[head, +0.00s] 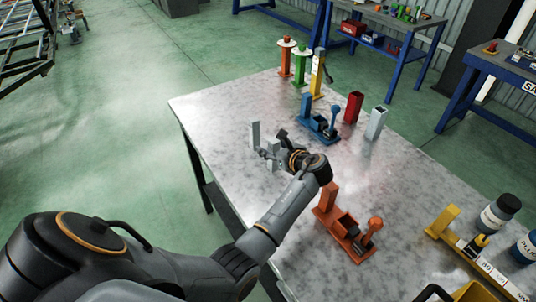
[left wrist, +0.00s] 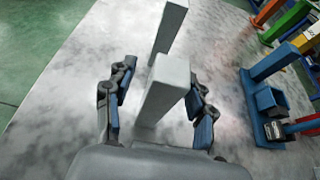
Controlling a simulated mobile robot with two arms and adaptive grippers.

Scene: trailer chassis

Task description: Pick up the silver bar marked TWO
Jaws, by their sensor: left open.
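Two silver bars stand upright on the grey table. The nearer silver bar (left wrist: 168,86) is between the fingers of my left gripper (left wrist: 158,105) in the left wrist view, with gaps on both sides. The farther silver bar (left wrist: 171,27) stands beyond the fingertips. In the head view my left gripper (head: 272,146) is low over the table, with the farther bar (head: 255,134) just past it and the nearer bar (head: 273,151) partly hidden by it. No marking is readable on either bar, so I cannot tell which is TWO. My left gripper is open. My right gripper is not seen.
A blue fixture (head: 319,124), a red block (head: 353,107) and a pale block (head: 376,122) stand right of the gripper. An orange fixture (head: 345,232) sits near my forearm. Bottles (head: 499,212) stand at the right. The table's left edge is close to the bars.

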